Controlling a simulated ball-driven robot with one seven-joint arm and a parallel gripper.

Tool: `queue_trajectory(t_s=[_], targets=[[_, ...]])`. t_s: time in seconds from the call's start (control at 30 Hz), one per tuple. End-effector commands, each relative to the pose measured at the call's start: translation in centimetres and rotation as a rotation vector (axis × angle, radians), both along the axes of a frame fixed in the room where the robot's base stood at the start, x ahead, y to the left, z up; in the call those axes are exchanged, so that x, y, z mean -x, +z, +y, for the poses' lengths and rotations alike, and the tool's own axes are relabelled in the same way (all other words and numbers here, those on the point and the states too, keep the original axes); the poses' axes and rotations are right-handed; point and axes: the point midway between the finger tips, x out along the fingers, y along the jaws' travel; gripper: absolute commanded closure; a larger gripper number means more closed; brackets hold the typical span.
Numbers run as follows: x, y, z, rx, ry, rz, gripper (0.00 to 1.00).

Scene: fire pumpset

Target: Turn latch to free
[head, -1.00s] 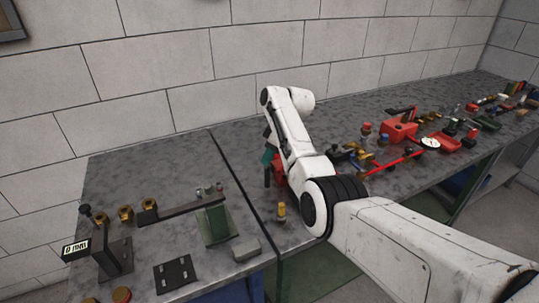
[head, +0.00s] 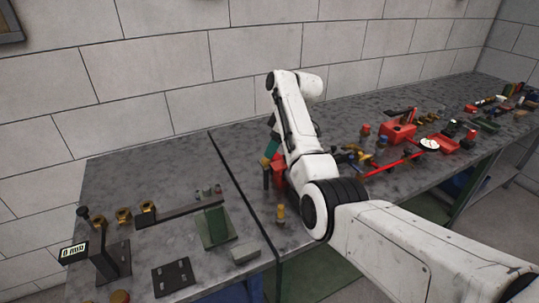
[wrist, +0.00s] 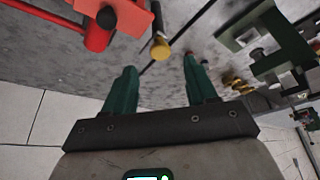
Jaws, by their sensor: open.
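My gripper (wrist: 159,65) is open and empty in the wrist view, with two green fingers spread apart. Past the fingertips is a yellow-capped dark pin (wrist: 160,46); it appears apart from the fingers. A red fixture (wrist: 130,17) with a black knob (wrist: 106,17) is at the upper left. In the head view, my green fingers (head: 272,146) show beside my white arm, above the red fixture (head: 279,172), which the arm partly hides. The yellow-capped pin (head: 281,212) stands nearer the bench's front edge. I cannot tell which part is the latch.
A dark bar with brass fittings (head: 123,215), a green bracket (head: 214,226) and a black plate (head: 172,277) are on the left bench. A red box (head: 398,133) and several small parts crowd the right bench. The bench's back left is clear.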

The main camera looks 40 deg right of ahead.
Motion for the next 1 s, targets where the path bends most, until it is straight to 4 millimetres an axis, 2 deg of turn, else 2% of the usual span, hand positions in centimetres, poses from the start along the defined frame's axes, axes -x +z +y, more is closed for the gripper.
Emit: queue_trajectory(t_s=[0.2,0.4,1.0], targets=[[1.3,3.5,-0.8,0.001,-0.001,-0.003,0.43],[1.8,5.1,-1.1,0.000,0.000,-0.001,0.43],[1.9,5.3,-1.1,-0.001,0.000,0.000,0.43]])
